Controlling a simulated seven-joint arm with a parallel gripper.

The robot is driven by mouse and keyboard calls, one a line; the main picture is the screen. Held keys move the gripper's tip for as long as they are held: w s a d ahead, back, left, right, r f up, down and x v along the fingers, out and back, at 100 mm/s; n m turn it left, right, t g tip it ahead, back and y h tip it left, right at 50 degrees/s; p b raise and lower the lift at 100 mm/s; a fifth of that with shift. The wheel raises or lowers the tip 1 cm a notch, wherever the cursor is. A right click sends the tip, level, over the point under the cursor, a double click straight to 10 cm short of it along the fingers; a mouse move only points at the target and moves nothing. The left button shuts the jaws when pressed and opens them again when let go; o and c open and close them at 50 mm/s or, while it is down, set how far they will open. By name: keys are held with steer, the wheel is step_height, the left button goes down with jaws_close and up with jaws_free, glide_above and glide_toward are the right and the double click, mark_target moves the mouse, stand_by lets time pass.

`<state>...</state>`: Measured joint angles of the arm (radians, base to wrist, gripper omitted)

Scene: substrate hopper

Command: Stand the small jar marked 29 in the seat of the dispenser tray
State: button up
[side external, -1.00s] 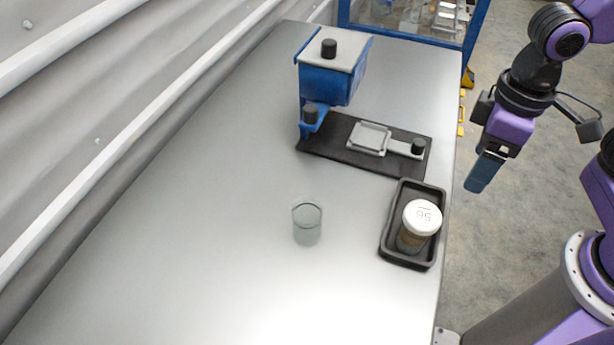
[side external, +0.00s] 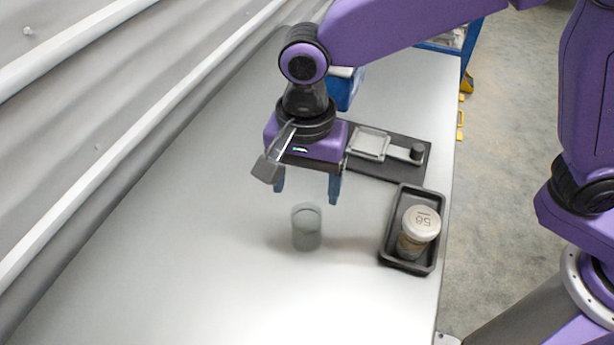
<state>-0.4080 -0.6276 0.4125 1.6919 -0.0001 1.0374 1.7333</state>
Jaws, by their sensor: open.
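A small clear glass jar (side external: 306,228) stands upright and empty-looking on the bare table; I see no number on it. A white-lidded jar (side external: 417,230) with brown contents stands in a black tray (side external: 388,240); its lid mark appears upside down and I cannot read it surely. My gripper (side external: 307,186) is open, pointing down above the clear jar, with a finger to each side and nothing between them. A pale square frame (side external: 369,144) lies on the dark base plate (side external: 385,171) of the dispenser. The blue dispenser (side external: 346,92) is mostly hidden behind my arm.
A black knob (side external: 417,152) stands at the right end of the pale piece. The table (side external: 200,270) is clear to the left and front. A corrugated wall (side external: 120,100) runs along the left, and a blue-framed rack (side external: 445,42) stands beyond the far end.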

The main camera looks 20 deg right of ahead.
mark_target(306, 216)
steer(key=shift+f, duration=4.4)
steer(key=c, duration=0.7)
steer(key=shift+c, duration=0.5)
steer(key=shift+r, duration=0.1)
step_height(306, 216, up, 5)
steer(key=shift+f, duration=0.1)
